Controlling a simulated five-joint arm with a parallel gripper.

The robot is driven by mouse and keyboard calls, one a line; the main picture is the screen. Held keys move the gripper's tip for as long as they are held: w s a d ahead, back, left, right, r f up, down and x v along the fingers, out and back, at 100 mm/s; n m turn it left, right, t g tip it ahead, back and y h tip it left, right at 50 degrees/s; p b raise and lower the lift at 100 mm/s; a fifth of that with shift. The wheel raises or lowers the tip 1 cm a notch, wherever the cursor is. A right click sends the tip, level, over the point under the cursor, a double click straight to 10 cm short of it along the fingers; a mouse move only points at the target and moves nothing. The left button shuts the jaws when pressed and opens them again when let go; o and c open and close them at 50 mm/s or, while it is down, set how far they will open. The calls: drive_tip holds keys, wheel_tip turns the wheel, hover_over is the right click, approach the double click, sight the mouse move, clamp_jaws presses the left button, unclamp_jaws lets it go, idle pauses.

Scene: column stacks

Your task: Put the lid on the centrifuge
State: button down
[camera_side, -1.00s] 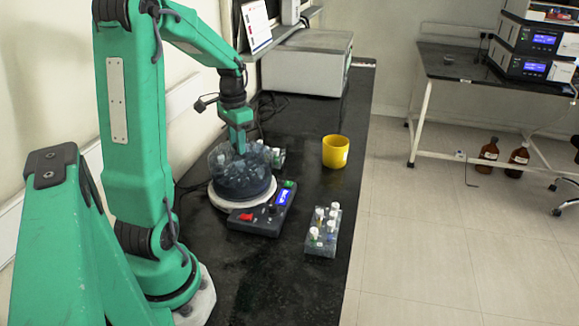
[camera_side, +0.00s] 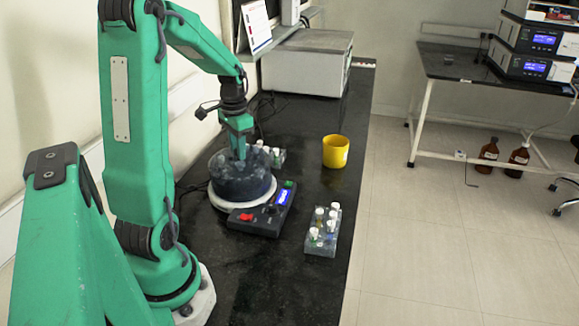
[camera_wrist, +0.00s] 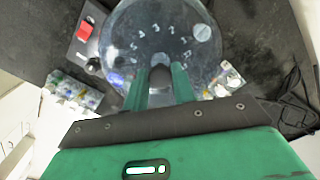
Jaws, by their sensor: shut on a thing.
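The centrifuge (camera_side: 241,188) is a dark round bowl on a white base, with a control box (camera_side: 258,218) in front. The clear lid (camera_side: 224,159) lies over the bowl, roughly level and centred. Whether its rim is fully seated all round I cannot tell. In the wrist view, numbers on the rotor show through the clear lid (camera_wrist: 140,28). My gripper (camera_side: 240,153) points down over the middle of the lid. In the wrist view my gripper (camera_wrist: 160,82) is shut on the lid's grey central knob (camera_wrist: 160,75).
A rack of capped tubes (camera_side: 323,232) stands right of the control box. Another small rack (camera_side: 277,157) stands behind the centrifuge. A yellow cup (camera_side: 336,151) is at the right and a grey box-shaped device (camera_side: 307,62) at the back. The front of the black bench (camera_side: 285,285) is clear.

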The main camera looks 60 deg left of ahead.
drive_tip(key=c, duration=1.1)
unclamp_jaws()
drive_tip(key=shift+o, duration=0.5)
drive_tip(key=o, duration=0.4)
drive_tip(key=shift+r, duration=0.2)
drive_tip(key=shift+r, duration=2.8)
